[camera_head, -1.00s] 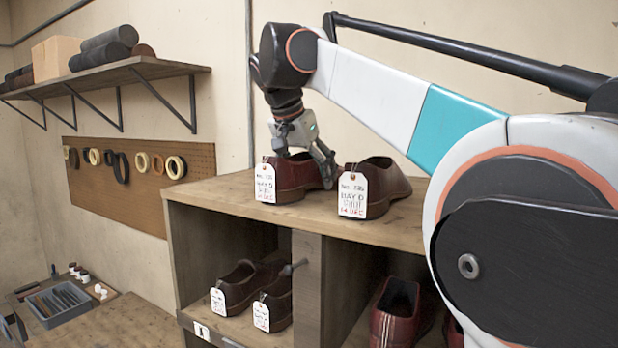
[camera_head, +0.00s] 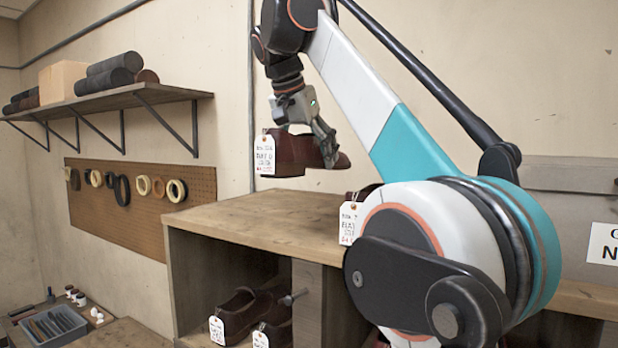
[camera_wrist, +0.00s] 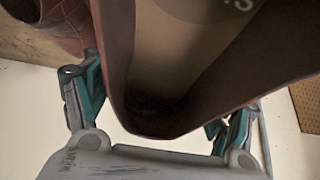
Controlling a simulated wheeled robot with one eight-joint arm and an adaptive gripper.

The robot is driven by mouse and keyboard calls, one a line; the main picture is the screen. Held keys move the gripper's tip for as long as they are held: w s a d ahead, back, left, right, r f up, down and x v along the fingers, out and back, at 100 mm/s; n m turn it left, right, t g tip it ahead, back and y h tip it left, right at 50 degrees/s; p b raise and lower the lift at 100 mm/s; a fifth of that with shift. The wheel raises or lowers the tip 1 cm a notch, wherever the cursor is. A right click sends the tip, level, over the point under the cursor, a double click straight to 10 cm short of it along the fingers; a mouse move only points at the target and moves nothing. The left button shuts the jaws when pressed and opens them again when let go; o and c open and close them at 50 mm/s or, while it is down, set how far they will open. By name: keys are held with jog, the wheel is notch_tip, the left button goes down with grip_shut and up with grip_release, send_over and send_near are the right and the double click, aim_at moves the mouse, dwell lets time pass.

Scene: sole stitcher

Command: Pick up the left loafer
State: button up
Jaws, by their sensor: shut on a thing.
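The left loafer (camera_head: 291,152), dark red with a white paper tag (camera_head: 264,156) hanging at its heel end, is held up in the air, clear of the shelf top. My gripper (camera_head: 322,148) is shut on it. In the wrist view the loafer (camera_wrist: 120,70) fills the middle, its opening toward the camera, between the two teal and grey fingers. The other red loafer stays on the shelf top; my arm hides nearly all of it except a bit of its upper edge (camera_head: 369,189) and its tag (camera_head: 350,222).
The wooden cabinet top (camera_head: 255,218) is bare below the held loafer. Dark shoes (camera_head: 240,312) with tags stand in the compartment below. A wall shelf (camera_head: 110,103) with rolls and a pegboard (camera_head: 140,205) are at the left.

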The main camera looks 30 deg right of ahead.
notch_tip(320, 180, up, 10)
jog(key=p, duration=0.7)
